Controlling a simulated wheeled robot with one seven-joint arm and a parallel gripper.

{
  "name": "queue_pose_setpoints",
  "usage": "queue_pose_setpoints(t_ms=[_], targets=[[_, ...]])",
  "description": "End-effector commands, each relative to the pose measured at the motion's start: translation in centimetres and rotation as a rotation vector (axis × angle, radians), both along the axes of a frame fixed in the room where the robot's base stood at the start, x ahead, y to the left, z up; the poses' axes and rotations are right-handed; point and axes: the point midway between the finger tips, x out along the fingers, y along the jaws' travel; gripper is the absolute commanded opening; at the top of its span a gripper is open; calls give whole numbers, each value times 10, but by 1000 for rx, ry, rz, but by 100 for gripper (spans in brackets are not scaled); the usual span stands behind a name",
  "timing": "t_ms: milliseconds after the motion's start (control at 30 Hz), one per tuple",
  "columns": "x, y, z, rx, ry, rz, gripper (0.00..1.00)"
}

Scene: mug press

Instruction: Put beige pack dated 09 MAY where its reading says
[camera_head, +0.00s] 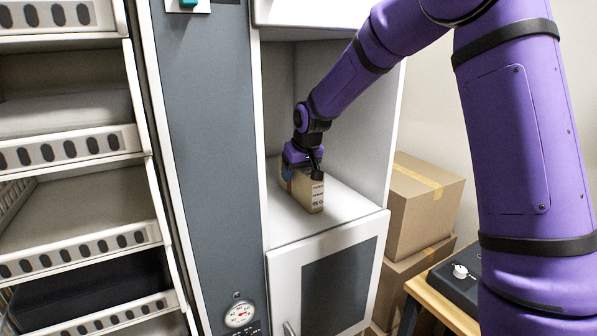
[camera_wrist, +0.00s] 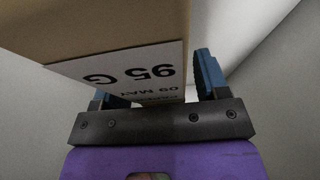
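A beige pack (camera_head: 303,188) stands upright on the floor of an open white compartment in the head view. In the wrist view the beige pack (camera_wrist: 110,28) fills the upper left, with a white label that shows upside down, reading "95 G" and "09 MAY"; the lower label line is partly hidden. My gripper (camera_head: 303,164) is at the top of the pack. In the wrist view one blue finger of my gripper (camera_wrist: 160,90) lies just right of the pack, and the other is mostly hidden behind it. I cannot tell whether the fingers press on it.
Several shelves (camera_head: 70,190) with slotted front edges are on the left, beside a grey panel with a dial gauge (camera_head: 240,314). A white cabinet door (camera_head: 338,288) is below the compartment. Cardboard boxes (camera_head: 422,205) and a wooden table (camera_head: 440,300) with a dark device (camera_head: 456,278) are at right.

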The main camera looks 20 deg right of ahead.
Motion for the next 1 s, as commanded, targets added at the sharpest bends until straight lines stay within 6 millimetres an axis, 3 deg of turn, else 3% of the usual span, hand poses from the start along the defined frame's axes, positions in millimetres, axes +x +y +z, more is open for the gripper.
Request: queue_pose_setpoints(t_ms=[267,533,1000], targets=[[-2,-1,9,0,-2,-1,68],[-20,-4,54,-1,-5,-1,68],[-112,-23,50,-1,-1,-3,68]])
